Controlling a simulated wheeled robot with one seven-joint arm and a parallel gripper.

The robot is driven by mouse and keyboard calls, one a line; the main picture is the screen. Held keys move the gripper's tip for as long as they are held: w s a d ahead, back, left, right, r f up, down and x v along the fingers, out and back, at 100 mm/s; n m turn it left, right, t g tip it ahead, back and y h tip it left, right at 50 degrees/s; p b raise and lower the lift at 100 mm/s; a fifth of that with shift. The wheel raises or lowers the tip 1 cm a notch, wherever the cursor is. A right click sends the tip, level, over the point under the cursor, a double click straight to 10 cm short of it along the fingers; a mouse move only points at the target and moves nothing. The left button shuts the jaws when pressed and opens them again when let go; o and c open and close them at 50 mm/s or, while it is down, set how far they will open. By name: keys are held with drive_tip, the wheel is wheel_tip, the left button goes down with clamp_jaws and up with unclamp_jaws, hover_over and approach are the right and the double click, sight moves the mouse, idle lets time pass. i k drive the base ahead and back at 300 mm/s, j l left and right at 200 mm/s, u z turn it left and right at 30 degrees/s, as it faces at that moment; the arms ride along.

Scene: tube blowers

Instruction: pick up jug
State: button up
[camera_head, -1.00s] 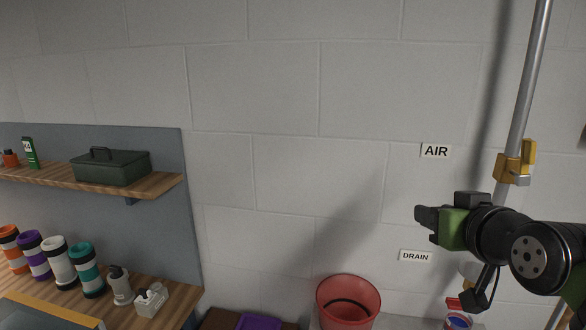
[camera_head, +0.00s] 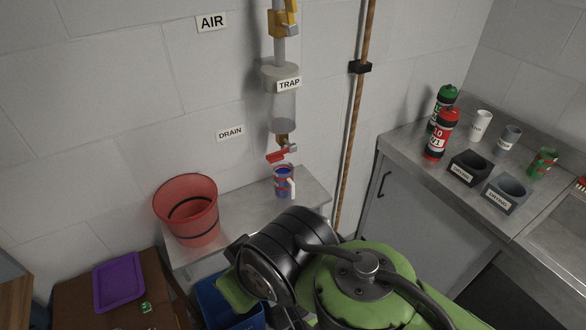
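A small blue jug (camera_head: 282,183) with red markings and a pale handle on its right stands upright on the grey bench (camera_head: 248,203). It is under the red-handled tap (camera_head: 281,155) of the clear trap vessel (camera_head: 284,104). My arm fills the lower middle of the view, in front of and below the jug. A green part of my gripper (camera_head: 236,292) shows at the lower left of the black wrist. It is apart from the jug. Its fingers are hidden or unclear, so I cannot see whether it is open.
A red bucket (camera_head: 188,213) stands left of the jug. A blue bin (camera_head: 218,305) is partly behind my arm. A purple lid (camera_head: 119,281) lies on a brown surface. A copper-coloured pipe (camera_head: 355,120) runs down the wall. The right counter holds two bottles (camera_head: 441,132), cups and dark holders.

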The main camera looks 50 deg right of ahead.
sight(284, 186)
drive_tip(key=z, duration=1.3)
